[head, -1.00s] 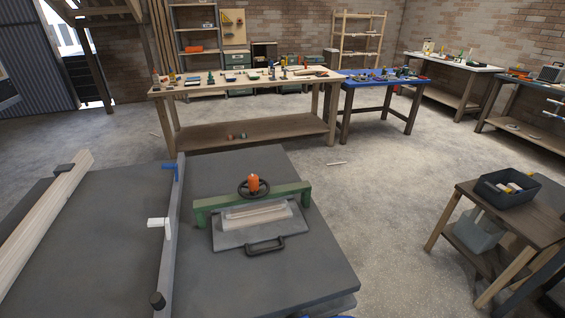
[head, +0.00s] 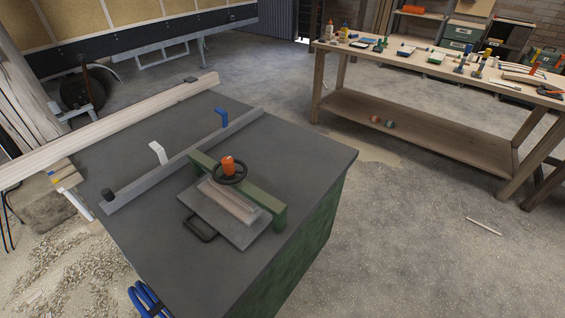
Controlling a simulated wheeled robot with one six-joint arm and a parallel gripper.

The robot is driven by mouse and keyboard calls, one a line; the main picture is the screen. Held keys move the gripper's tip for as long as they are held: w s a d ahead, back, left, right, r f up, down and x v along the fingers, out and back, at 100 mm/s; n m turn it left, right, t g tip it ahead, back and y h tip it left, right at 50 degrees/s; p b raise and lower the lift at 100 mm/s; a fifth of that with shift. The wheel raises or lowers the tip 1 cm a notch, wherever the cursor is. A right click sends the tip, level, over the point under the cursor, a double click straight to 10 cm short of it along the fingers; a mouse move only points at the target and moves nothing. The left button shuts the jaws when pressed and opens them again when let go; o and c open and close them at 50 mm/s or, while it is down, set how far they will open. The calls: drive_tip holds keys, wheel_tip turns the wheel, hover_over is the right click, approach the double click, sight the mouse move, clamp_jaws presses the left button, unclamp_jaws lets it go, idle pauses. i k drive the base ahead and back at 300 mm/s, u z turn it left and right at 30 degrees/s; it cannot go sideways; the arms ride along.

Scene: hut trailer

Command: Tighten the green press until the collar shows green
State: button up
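The green press (head: 267,200) stands on a dark grey machine table (head: 320,160). It is a green bridge over a grey plate (head: 239,233) with a black handle at its near left side. A black handwheel (head: 230,172) sits on top of the bridge. An orange collar or cap (head: 228,163) rises at the middle of the wheel; no green shows on it. A pale block (head: 230,203) lies on the plate, partly under the bridge. My gripper is not in view.
A grey fence bar (head: 185,162) with white and blue levers crosses the table. A long timber (head: 110,130) lies along its far left edge. Wood chips cover the floor at left. A workbench (head: 420,135) with tools stands at upper right.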

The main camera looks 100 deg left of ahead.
sight(227, 161)
drive_tip(key=i, duration=0.2)
drive_tip(key=u, duration=1.3)
drive_tip(key=i, duration=1.3)
drive_tip(key=u, duration=3.7)
drive_tip(key=i, duration=1)
